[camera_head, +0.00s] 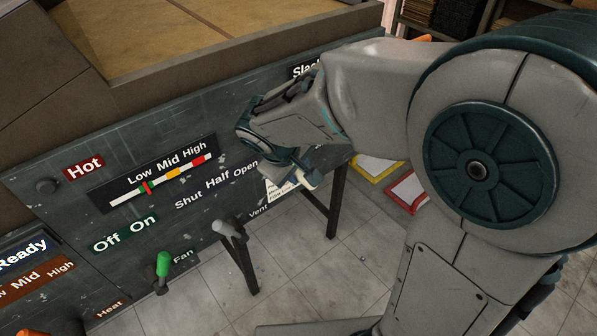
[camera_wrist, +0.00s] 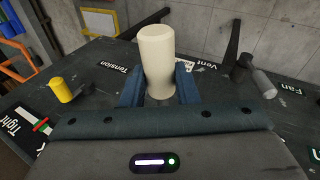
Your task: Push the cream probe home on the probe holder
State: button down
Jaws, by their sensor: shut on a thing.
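The cream probe (camera_wrist: 157,52) is a pale, smooth cylinder between the two blue-grey fingers of my gripper (camera_wrist: 159,88) in the wrist view. The fingers are shut on it, one on each side. A short grey metallic part shows beneath the cream body, between the fingers; I cannot tell whether it belongs to the probe or to the probe holder. In the head view my gripper (camera_head: 303,172) is at the right end of the dark panel, with a small pale bit of the probe (camera_head: 314,180) showing. The probe holder is not clearly visible, so how the probe is seated cannot be told.
The dark panel (camera_head: 122,225) carries a grey lever (camera_head: 232,238) near the Vent label, a green lever (camera_head: 163,264) at Fan and a slider gauge (camera_head: 155,176). In the wrist view a yellow knob (camera_wrist: 60,90) stands left of my gripper. Yellow and red trays (camera_head: 408,192) lie beyond.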

jog(key=shift+f+b, duration=0.15)
jog(key=shift+b, duration=0.3)
jog(key=shift+m+b, duration=0.4)
jog(key=shift+b, duration=0.05)
jog(key=shift+w+a, duration=0.15)
jog(key=shift+w, duration=0.1)
jog(key=shift+w+a, duration=0.7)
jog(key=shift+w, duration=0.35)
jog(key=shift+w+a, duration=0.7)
jog(key=shift+w, duration=0.35)
jog(key=shift+r, duration=0.2)
jog(key=shift+w+a+p, duration=0.2)
jog(key=shift+w+a, duration=0.35)
jog(key=shift+w, duration=0.25)
jog(key=shift+w+a+p, duration=0.15)
jog(key=shift+w+a, duration=0.4)
jog(key=shift+w, duration=0.3)
jog(key=shift+w+a+p, duration=0.2)
jog(key=shift+w+a, duration=0.35)
jog(key=shift+w, duration=0.25)
jog(key=c, duration=1)
grip_release()
jog(key=shift+c, duration=0.2)
